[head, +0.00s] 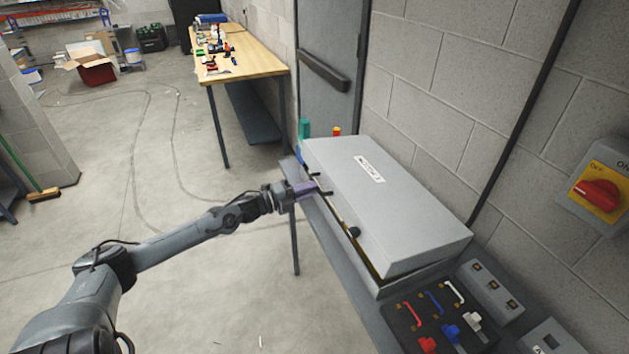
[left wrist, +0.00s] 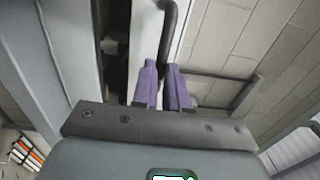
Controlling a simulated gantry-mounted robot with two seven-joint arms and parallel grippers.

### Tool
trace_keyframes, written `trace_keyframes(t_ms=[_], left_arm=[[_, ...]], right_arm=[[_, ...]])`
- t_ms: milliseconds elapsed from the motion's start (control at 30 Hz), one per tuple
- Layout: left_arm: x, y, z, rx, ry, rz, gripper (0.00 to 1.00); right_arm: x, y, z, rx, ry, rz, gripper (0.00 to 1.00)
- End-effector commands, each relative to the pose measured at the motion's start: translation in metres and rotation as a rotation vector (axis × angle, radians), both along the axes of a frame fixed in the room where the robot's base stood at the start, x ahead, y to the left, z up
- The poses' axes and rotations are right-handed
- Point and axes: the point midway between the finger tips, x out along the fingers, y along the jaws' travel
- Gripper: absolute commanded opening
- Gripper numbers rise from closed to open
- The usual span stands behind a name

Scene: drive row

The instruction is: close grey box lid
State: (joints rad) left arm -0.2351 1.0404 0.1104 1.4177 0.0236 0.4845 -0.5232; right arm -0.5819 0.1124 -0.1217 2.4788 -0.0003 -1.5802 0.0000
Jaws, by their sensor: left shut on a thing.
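The grey box stands on a bench by the wall in the head view, with its lower body (head: 405,285) showing below the lid. Its grey lid (head: 390,205) bears a white label and sits low over the box, tilted, with a dark narrow gap along the front edge. My left gripper (head: 312,188) is at the lid's front edge, near its far end. In the left wrist view its purple fingers (left wrist: 164,88) are shut on a dark bar-like handle (left wrist: 170,35). The fingertips partly hide the handle. My right gripper is not in view.
A dark tray (head: 402,327) with red, blue and white padlocks and hasps lies near the box's near end. Grey control boxes (head: 490,288) stand beside it. A red rotary switch (head: 597,194) is on the wall at right. Open floor lies left of the bench.

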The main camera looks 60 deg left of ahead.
Motion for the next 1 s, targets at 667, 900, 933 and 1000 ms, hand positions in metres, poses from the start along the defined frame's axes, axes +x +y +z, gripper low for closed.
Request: trace_keyframes(t_ms=[667,900,933,1000], left_arm=[[-0.009,0.002,-0.058,-0.034,-0.158,0.0,0.0],[-0.01,0.002,-0.06,-0.036,-0.153,0.001,0.0],[-0.01,0.002,-0.06,-0.036,-0.152,0.001,0.0],[-0.01,0.001,-0.061,-0.037,-0.15,0.001,0.23]], right_arm=[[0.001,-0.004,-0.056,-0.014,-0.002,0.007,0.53],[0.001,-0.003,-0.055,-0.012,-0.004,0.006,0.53],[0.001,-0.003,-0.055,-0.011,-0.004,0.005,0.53],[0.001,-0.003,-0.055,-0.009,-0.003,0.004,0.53]])
